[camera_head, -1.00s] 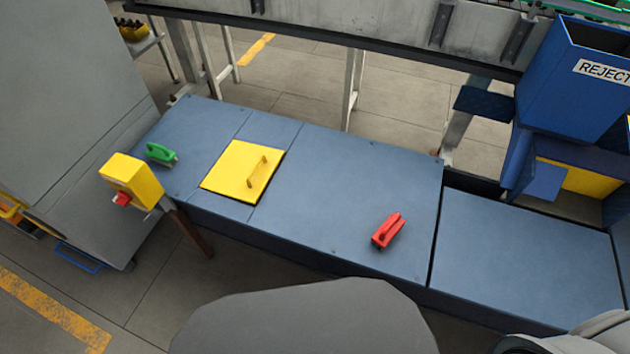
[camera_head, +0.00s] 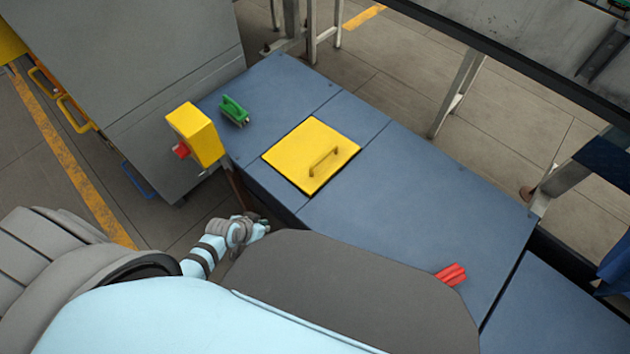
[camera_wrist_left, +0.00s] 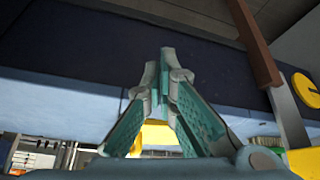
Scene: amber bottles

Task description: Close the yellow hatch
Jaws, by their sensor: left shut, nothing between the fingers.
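The yellow hatch (camera_head: 300,164) lies flat, or almost flat, in the blue bench top in the head view, with its bar handle (camera_head: 324,160) on top. A thin dark line shows along its near edges. My left gripper (camera_head: 262,226) is low in front of the bench's near side, apart from the hatch and to its lower left. In the left wrist view its fingers (camera_wrist_left: 165,70) are together and empty. A yellow patch shows behind the fingers there, but I cannot tell whether it is the hatch. My right gripper is not in view.
A yellow box with a red button (camera_head: 196,136) stands on a post left of the hatch, close to my left gripper. A green handled object (camera_head: 234,110) and a partly hidden red one (camera_head: 452,274) are on the blue bench top (camera_head: 410,205). The bench around the hatch is clear.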

